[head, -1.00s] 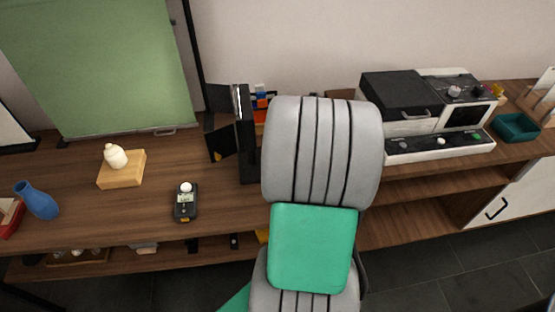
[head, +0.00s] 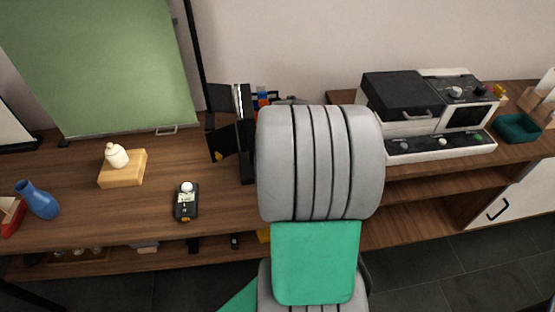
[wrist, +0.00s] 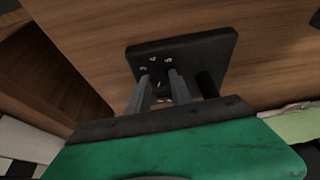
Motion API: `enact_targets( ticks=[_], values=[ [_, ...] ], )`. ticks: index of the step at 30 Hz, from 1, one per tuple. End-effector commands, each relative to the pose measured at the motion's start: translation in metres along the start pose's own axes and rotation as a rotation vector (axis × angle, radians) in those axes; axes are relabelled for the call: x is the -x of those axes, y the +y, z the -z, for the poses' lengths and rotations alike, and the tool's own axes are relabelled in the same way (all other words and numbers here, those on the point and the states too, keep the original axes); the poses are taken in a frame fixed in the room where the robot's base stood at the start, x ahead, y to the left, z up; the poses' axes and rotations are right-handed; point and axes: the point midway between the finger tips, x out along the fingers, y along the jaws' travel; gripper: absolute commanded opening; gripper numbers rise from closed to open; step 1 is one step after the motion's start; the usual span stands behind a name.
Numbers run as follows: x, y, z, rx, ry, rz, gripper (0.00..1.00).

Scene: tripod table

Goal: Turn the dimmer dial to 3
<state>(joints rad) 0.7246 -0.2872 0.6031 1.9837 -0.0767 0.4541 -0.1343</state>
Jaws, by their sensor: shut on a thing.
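In the wrist view, a dark dimmer panel (wrist: 215,50) with small white number marks along its near left part faces my gripper (wrist: 161,86). My two grey fingers reach up to the panel just below the marks and are shut on the dial, which is mostly hidden between them. I cannot read where the dial points. In the head view, my grey and green arm hides the gripper and the dial. A black light with open flaps (head: 222,153) stands just left of my arm.
A black and white machine (head: 400,95) stands to the right. A green screen (head: 105,65) is behind.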

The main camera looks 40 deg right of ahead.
Motion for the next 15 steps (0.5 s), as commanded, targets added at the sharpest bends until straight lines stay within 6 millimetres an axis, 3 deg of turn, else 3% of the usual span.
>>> enact_targets(
  ticks=[4,5,12,15],
  values=[
    [0.0003,0.0001,0.0007,0.001,0.001,0.0,0.0],
    [0.0003,0.0001,0.0007,0.001,0.001,0.0,0.28],
    [0.0002,0.0,0.0004,0.001,0.001,0.0,0.47],
    [0.0001,0.0,0.0003,0.001,0.001,0.0,0.48]
  ],
)
